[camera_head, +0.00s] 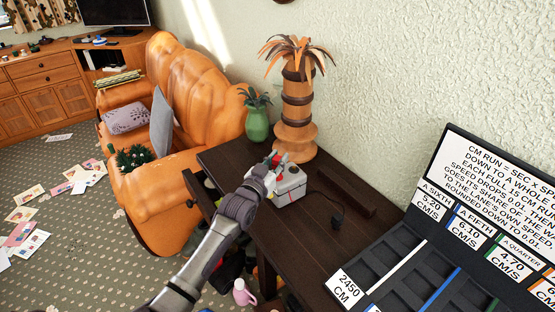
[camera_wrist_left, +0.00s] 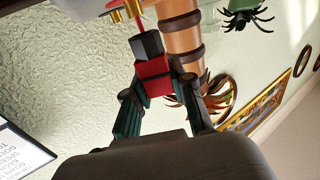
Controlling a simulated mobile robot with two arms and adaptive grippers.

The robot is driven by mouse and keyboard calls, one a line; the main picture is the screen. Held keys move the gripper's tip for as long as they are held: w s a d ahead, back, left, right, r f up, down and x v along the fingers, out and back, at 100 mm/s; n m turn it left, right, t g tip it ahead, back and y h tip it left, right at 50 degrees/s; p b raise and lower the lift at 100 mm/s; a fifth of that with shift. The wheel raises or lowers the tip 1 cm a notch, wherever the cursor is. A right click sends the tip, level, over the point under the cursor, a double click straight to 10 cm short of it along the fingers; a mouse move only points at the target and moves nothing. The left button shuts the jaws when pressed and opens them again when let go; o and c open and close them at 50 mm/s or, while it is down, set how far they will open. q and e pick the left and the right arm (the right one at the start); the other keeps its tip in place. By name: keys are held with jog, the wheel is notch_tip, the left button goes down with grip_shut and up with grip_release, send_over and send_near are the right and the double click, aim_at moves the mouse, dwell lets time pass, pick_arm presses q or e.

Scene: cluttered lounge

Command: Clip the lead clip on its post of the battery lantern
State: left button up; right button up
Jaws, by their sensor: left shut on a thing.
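The battery lantern (camera_head: 290,192) is a pale grey box standing on the dark wooden table. My left gripper (camera_head: 269,168) is over its left side, shut on the red lead clip (camera_wrist_left: 154,76), whose red also shows in the head view (camera_head: 275,157). In the left wrist view, my left gripper's fingers (camera_wrist_left: 160,88) are on either side of the red clip body. The clip's dark grey end points toward brass posts (camera_wrist_left: 117,15) at the top edge. A thin red lead (camera_wrist_left: 137,24) shows there. I cannot tell whether the clip touches a post. My right gripper is out of view.
A tall wooden vase (camera_head: 296,110) with orange leaves stands close behind the lantern, and a green vase (camera_head: 257,124) to its left. A black cable with a plug (camera_head: 337,212) lies right of it. A dark compartment tray (camera_head: 410,270) with cards occupies the right.

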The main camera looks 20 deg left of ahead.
pick_arm(q)
jog(key=shift+f+b, duration=0.8)
jog(key=shift+f, duration=0.35)
jog(key=o, duration=1)
jog(key=shift+c, duration=0.2)
jog(key=shift+s, duration=0.1)
jog(key=shift+s, duration=0.25)
jog(key=s+a, duration=0.2)
jog(key=s, duration=0.9)
jog(key=shift+s, duration=0.1)
